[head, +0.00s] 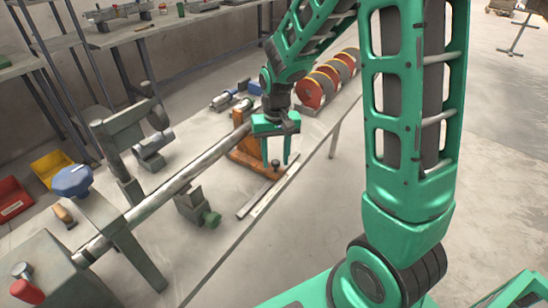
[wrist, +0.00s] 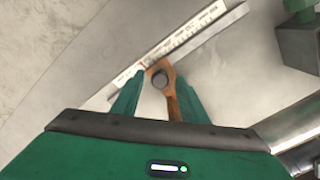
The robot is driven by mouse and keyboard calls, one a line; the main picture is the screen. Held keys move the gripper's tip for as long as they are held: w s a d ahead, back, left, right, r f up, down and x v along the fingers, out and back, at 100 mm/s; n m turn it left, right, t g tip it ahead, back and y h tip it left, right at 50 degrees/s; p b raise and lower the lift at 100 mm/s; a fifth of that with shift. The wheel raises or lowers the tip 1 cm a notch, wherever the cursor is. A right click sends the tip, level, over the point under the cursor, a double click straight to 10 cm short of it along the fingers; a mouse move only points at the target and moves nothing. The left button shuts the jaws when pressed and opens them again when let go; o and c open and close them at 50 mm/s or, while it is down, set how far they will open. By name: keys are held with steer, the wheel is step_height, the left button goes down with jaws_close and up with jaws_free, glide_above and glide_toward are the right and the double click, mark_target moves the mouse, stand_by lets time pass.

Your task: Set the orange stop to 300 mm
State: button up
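The orange stop (head: 246,160) sits around the long steel bar (head: 180,178), with an arm reaching toward the ruler; its base is partly behind my gripper. A dark round knob (head: 276,163) stands on its end, and in the wrist view the knob (wrist: 160,81) sits in an orange ring. The pale ruler (head: 268,190) lies along the bench edge; in the wrist view the ruler (wrist: 185,42) passes just beyond the ring, its figures too small to read. My gripper (head: 275,164) points down with its fingers apart, one either side of the knob; contact is unclear.
A grey bracket with a green knob (head: 211,219) stands left of the ruler. Red-rimmed discs (head: 318,88) sit farther along the bench. A blue knob (head: 73,180) and a grey upright clamp (head: 125,140) are at left. Floor right of the bench is open.

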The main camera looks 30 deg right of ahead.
jaws_close()
steer(key=s+a, duration=0.2)
steer(key=a, duration=0.2)
steer(key=s+a, duration=0.3)
steer(key=a, duration=0.2)
steer(key=s+a, duration=0.2)
steer(key=a, duration=0.2)
steer(key=shift+s+a, duration=0.3)
steer(key=shift+s, duration=0.05)
steer(key=shift+o, duration=0.6)
jaws_free()
step_height(320, 180, up, 11)
steer(key=shift+d+f, duration=0.1)
